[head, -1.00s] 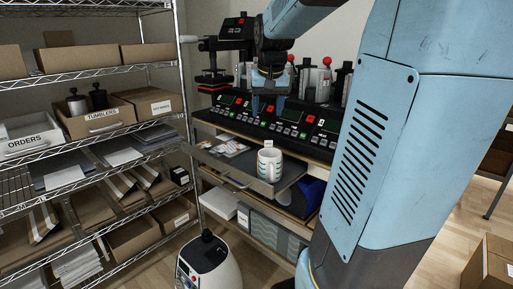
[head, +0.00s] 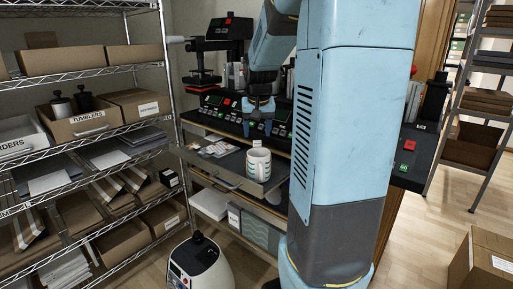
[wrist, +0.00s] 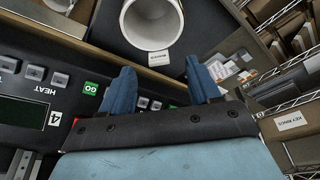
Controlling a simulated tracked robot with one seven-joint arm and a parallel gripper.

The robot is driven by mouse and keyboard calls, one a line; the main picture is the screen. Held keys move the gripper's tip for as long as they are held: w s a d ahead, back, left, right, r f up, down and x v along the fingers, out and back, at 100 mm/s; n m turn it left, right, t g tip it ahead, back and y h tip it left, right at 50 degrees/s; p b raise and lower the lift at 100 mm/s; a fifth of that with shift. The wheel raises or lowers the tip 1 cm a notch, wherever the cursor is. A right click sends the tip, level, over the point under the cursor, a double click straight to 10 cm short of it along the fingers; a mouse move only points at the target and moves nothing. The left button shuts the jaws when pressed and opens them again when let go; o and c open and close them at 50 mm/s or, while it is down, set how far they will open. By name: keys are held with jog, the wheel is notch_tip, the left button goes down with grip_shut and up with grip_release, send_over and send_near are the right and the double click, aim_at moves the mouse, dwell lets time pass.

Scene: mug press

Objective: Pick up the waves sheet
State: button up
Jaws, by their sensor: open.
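Several small printed sheets (head: 217,149) lie on the left part of the grey pull-out tray (head: 232,170); they also show in the wrist view (wrist: 224,68), partly behind a finger. I cannot tell which of them is the waves sheet. A white mug (head: 258,166) with a teal pattern stands upright on the tray, right of the sheets. It shows from above in the wrist view (wrist: 150,22), with a small label beside it. My gripper (head: 258,112) is open and empty, above and behind the mug near the press panels. Its blue fingers (wrist: 158,78) point toward the tray.
Mug presses with control panels (head: 225,108) line the bench behind the tray. A wire shelf (head: 90,130) with boxes stands at the left. A white rounded machine (head: 200,265) is on the floor in front. A cardboard box (head: 485,262) is at the lower right.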

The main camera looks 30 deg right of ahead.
aim_at(257, 148)
jog(key=x, duration=0.5)
jog(key=shift+w+d+r, duration=0.15)
jog(key=shift+w+d, duration=0.15)
jog(key=c, duration=1)
